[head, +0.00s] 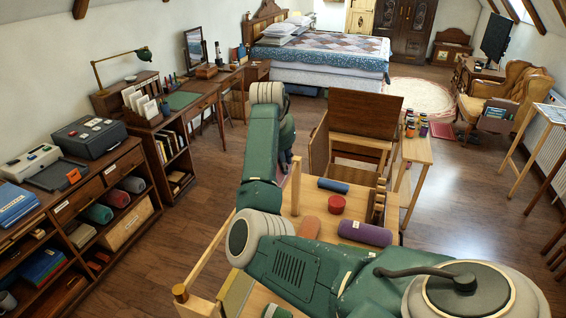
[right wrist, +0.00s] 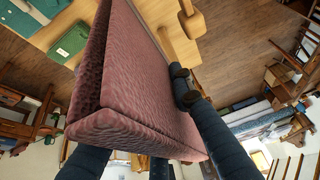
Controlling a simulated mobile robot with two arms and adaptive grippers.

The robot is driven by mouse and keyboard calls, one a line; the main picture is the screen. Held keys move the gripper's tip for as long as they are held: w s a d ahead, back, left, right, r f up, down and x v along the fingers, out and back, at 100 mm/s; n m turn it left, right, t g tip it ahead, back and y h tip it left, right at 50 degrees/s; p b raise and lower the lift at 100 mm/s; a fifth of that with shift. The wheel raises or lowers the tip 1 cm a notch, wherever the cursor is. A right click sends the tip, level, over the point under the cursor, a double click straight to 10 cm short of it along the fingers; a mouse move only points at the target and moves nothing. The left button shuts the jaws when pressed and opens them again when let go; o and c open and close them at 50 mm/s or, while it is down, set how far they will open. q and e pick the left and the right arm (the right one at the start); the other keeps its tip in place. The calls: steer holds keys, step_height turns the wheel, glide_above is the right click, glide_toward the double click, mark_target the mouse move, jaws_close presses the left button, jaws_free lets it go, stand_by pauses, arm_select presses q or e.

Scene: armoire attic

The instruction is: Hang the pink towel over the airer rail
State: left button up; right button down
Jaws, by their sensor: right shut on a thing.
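The pink towel (right wrist: 130,85) fills the middle of the right wrist view as a thick folded slab with a ridged surface. My right gripper (right wrist: 165,130) is shut on it, with dark fingers along its edge and below it. In the head view my right gripper (head: 288,150) is mostly hidden behind my green forearm, beside a wooden post. The wooden airer rail (head: 207,256) runs from the front left toward that post. A wooden knob and bar (right wrist: 190,22) show close to the towel in the wrist view. I cannot tell whether the towel touches the rail. My left gripper is out of view.
A wooden table beyond my arm holds a purple roll (head: 365,233), a red jar (head: 336,204) and a blue roll (head: 333,186). Low shelves (head: 100,205) line the left wall.

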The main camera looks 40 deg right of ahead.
step_height(320, 180, down, 14)
steer(key=b, duration=0.4)
steer(key=shift+r+b, duration=0.25)
steer(key=shift+b, duration=0.05)
stand_by(4.2)
steer(key=shift+f+b, duration=0.45)
steer(key=shift+f, duration=0.75)
steer(key=shift+f, duration=0.3)
steer(key=shift+f+b, duration=0.35)
steer(key=shift+f, duration=0.15)
steer(key=c, duration=1.4)
jaws_free()
steer(key=shift+c, duration=0.2)
steer(key=shift+r, duration=0.15)
